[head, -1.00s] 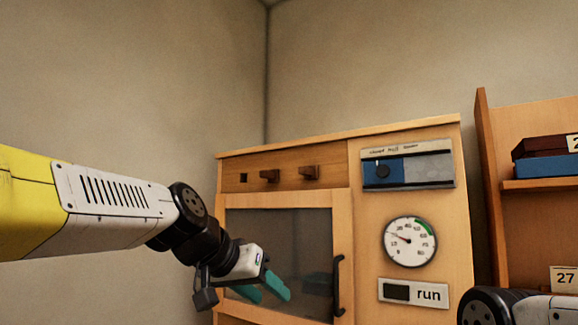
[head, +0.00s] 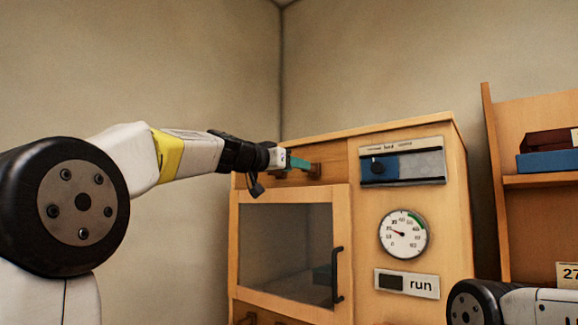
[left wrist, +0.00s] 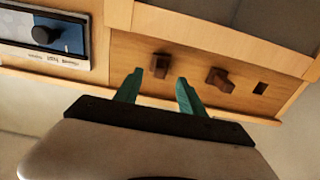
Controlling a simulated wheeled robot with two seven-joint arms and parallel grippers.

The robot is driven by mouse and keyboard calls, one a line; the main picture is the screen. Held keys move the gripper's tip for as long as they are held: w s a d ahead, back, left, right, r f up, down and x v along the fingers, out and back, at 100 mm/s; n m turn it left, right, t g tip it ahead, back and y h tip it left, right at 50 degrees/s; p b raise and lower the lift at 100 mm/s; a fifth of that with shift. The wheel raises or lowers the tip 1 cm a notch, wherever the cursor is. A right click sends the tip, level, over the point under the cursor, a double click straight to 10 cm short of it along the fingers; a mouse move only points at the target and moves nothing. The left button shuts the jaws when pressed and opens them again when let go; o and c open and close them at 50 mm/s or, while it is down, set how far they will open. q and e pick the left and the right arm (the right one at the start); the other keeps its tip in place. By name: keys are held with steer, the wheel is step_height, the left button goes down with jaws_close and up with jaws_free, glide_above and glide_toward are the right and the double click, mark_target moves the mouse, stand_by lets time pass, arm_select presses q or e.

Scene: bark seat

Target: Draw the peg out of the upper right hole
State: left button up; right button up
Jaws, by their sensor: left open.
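The peg in the upper right hole (head: 315,170) is a dark brown block standing out from the cabinet's upper wooden panel (head: 335,158). In the left wrist view, which shows the cabinet turned over, this peg (left wrist: 160,64) lies just beyond and between my left gripper's fingertips (left wrist: 160,76). The teal fingers are open, with nothing held; whether they reach around the peg I cannot tell. In the head view my left gripper (head: 299,163) is at the panel and partly hides the middle peg, which shows clearly in the left wrist view (left wrist: 219,80). My right gripper is out of view.
An empty square hole (left wrist: 260,88) is beside the middle peg. A shelf (head: 540,180) stands right.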

mark_target(308, 172)
arm_select(q)
steer(key=shift+x, duration=3.55)
jaws_close()
steer(key=v, duration=1)
steer(key=shift+s, duration=0.2)
steer(key=shift+a, duration=0.1)
